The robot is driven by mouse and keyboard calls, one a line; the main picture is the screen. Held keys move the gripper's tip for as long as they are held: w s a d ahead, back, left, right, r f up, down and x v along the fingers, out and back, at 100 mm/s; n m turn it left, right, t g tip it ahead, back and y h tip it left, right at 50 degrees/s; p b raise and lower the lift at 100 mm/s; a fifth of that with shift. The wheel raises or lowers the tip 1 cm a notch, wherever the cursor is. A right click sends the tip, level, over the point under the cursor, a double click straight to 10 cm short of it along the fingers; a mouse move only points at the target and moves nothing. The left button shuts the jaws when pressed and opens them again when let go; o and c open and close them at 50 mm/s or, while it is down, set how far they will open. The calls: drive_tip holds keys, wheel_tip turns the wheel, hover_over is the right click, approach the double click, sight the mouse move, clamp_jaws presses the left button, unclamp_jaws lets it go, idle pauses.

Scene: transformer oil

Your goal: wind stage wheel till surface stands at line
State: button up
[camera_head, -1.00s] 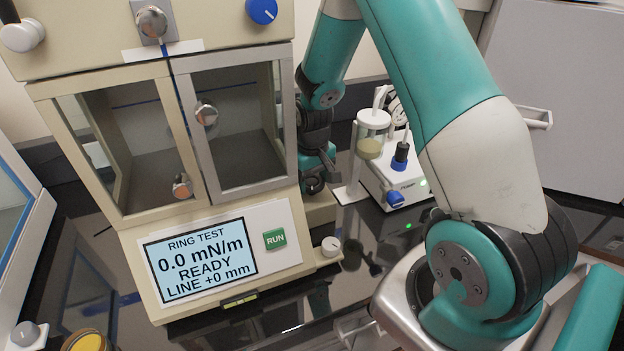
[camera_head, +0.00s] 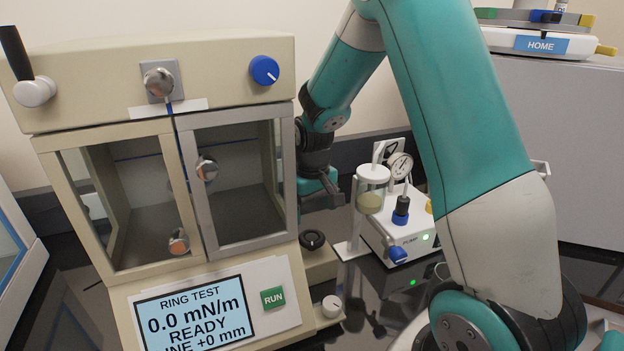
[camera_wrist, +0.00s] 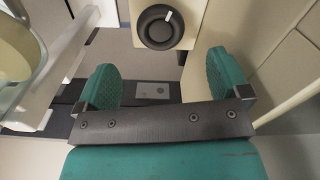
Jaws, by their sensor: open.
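The stage wheel (camera_head: 312,239) is a black round knob on the beige ledge at the right side of the ring tester (camera_head: 215,110). It also shows at the top of the wrist view (camera_wrist: 158,27), with a pale mark on its rim. The tester's display (camera_head: 196,312) reads 0.0 mN/m, READY, and a partly cut-off line ending in +0 mm. My gripper (camera_wrist: 165,78) is open and empty, its teal fingers apart and clear of the wheel. In the head view my gripper (camera_head: 324,190) is above and behind the wheel. I cannot make out a liquid surface inside the glass-fronted chamber.
A white pump unit (camera_head: 402,235) with a gauge and glass cup (camera_head: 372,190) stands right of the tester. A small white knob (camera_head: 331,306) sits in front of the wheel, near the green RUN button (camera_head: 272,298). A grey cabinet (camera_head: 580,150) stands at the right.

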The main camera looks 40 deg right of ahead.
wheel_tip(320, 180, up, 10)
drive_tip(key=b, duration=0.1)
drive_tip(key=shift+a+f, duration=0.1)
idle(0.6)
